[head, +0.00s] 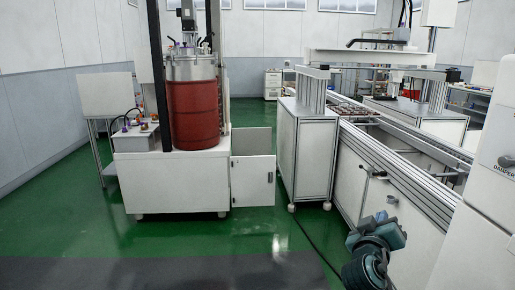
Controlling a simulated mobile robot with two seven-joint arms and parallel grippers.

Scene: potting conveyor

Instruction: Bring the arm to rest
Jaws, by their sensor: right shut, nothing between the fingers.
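My right gripper (380,234) is at the lower right of the head view, on the dark and teal end of my right arm. It is shut and empty. It shows in front of the white side panels of the conveyor (412,240), below the rail. I cannot tell how far it is from the panels. Its fingertips are small and hard to make out. My left gripper is not in view.
A white machine base (170,182) carries a red drum (194,112) at the left, with its cabinet door (252,181) open. A white cabinet (304,150) stands beside the conveyor. The green floor (240,235) between is mostly clear, with a dark cable on it.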

